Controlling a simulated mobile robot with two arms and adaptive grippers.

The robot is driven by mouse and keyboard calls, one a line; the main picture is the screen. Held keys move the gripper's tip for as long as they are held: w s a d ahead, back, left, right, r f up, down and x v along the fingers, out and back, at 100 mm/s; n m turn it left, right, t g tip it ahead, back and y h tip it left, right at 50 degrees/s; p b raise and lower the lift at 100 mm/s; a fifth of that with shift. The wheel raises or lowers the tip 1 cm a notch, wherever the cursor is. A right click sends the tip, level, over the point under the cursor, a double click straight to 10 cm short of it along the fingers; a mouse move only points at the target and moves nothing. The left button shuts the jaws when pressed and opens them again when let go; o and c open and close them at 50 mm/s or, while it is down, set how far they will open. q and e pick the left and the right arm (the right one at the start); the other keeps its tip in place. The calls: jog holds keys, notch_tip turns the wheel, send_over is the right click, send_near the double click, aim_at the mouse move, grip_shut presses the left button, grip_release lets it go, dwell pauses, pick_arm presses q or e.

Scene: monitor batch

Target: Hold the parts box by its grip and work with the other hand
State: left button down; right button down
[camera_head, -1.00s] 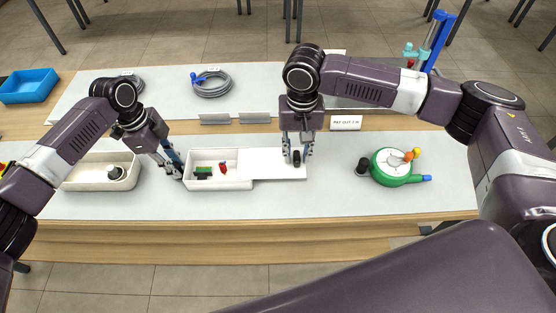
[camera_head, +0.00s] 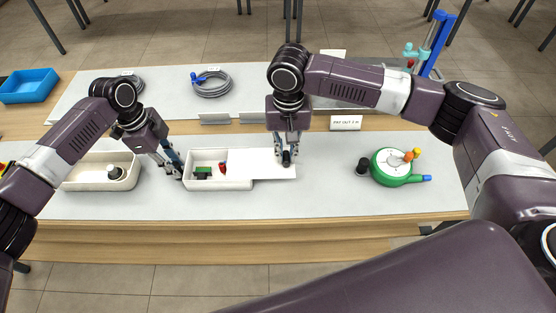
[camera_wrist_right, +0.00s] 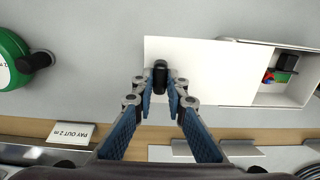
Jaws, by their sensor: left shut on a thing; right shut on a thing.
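The white parts box (camera_head: 218,185) stands on the pale bench mat. It holds a green part (camera_head: 203,171) and a red part (camera_head: 222,168). My left gripper (camera_head: 176,170) is shut at the box's left end, where it covers the grip. A flat white lid (camera_head: 262,168) lies partly over the box's right side and sticks out to the right. My right gripper (camera_head: 287,160) is shut on the lid's black knob (camera_head: 287,157). The right wrist view shows the knob (camera_wrist_right: 160,76) between the fingertips, the lid (camera_wrist_right: 210,72) and the open part of the box (camera_wrist_right: 286,100).
A cream tray (camera_head: 85,186) with a small round part (camera_head: 115,172) is at left. A green reel (camera_head: 390,177) with a black knob (camera_head: 362,167) stands at right. A grey cable coil (camera_head: 212,90), a "PAY OUT 2 M" sign (camera_head: 346,122) and a blue bin (camera_head: 28,88) are behind.

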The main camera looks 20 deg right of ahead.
aim_at(244, 162)
jog(key=shift+w+a, duration=0.45)
jog(key=shift+a, duration=1.25)
jog(key=shift+w+a, duration=0.5)
jog(key=shift+a, duration=1.15)
jog(key=shift+w+a, duration=0.45)
jog(key=shift+a, duration=1.25)
jog(key=shift+w+a, duration=0.15)
jog(key=shift+a, duration=0.3)
jog(key=c, duration=1.8)
grip_release()
jog(key=shift+d, duration=0.1)
jog(key=shift+c, duration=0.2)
jog(key=shift+r, duration=0.15)
notch_tip(244, 162, up, 12)
